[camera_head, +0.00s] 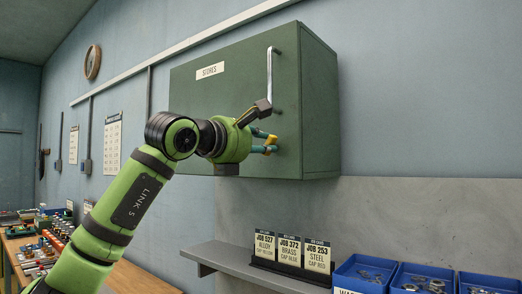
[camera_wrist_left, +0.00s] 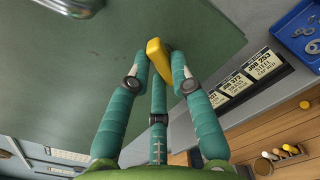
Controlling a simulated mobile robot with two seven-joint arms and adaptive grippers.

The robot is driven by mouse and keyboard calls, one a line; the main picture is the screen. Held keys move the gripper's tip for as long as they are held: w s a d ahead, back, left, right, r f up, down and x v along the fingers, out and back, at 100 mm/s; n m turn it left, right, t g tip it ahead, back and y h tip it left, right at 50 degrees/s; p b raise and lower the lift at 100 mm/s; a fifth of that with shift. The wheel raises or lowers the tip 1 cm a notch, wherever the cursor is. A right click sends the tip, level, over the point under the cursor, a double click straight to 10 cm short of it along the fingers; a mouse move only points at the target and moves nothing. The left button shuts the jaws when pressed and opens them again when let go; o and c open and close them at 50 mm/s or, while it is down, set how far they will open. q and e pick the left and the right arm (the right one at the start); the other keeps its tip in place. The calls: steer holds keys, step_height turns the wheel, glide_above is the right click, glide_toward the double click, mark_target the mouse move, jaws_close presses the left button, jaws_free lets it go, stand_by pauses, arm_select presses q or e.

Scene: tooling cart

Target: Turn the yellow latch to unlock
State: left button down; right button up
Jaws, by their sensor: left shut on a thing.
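The yellow latch (camera_head: 271,141) is on the front of the green wall cabinet (camera_head: 225,105), near the lower right of its door. My left gripper (camera_head: 268,142) has come in from the left and is shut on the latch. In the left wrist view the yellow latch (camera_wrist_left: 155,55) stands between the teal fingertips (camera_wrist_left: 160,72), with its upper end showing beyond them. Its base on the door is partly hidden by the fingers. A silver bar handle (camera_head: 269,75) is above the latch. The door looks closed. My right gripper is not in view.
A grey shelf (camera_head: 232,264) below the cabinet carries job cards (camera_head: 289,252). Blue bins (camera_head: 365,272) of metal parts stand at the lower right. A wooden bench (camera_head: 30,255) with small items is at the lower left. The wall right of the cabinet is clear.

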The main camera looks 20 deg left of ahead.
arm_select(q)
steer(key=n+b, duration=0.1)
steer(key=n, duration=0.4)
steer(key=shift+n+b, duration=0.4)
stand_by(0.4)
steer(key=c, duration=1.1)
jaws_free()
steer(key=v, duration=1.2)
